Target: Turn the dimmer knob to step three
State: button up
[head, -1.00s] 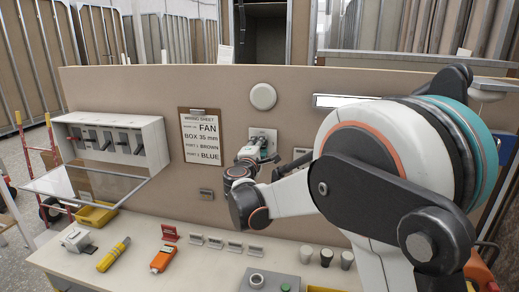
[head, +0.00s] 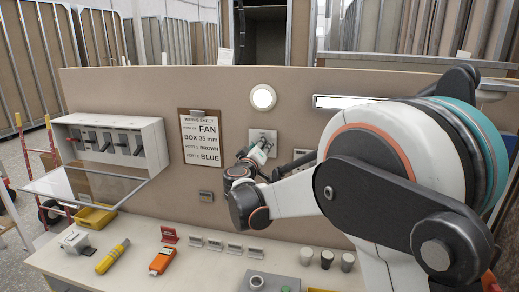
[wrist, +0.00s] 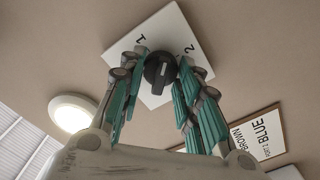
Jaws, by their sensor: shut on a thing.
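The dimmer knob (wrist: 157,75) is black and round with a pale mark on its face. It sits on a white square plate (wrist: 122,47) with the numbers 1 and 2 showing; the rest of its markings are hidden or out of sight. My gripper (wrist: 160,70) is shut on the knob, with a teal finger on either side. I cannot tell for certain which number the mark meets. In the head view the plate (head: 271,134) is on the upright panel, and my gripper (head: 258,151) covers the knob. The round lamp (head: 263,97) above the plate glows brightly.
A clipboard with a wiring sheet (head: 201,152) hangs left of the plate. The bench (head: 130,268) holds an orange tool (head: 162,260), a yellow tool (head: 113,256) and several small parts.

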jog(key=m, duration=2.4)
jog(key=shift+d+f+m+b, duration=0.1)
jog(key=shift+d+m+b, duration=0.05)
jog(key=shift+m+b, duration=0.25)
jog(key=o, duration=1.1)
jog(key=shift+c, duration=0.2)
jog(key=shift+s, duration=0.15)
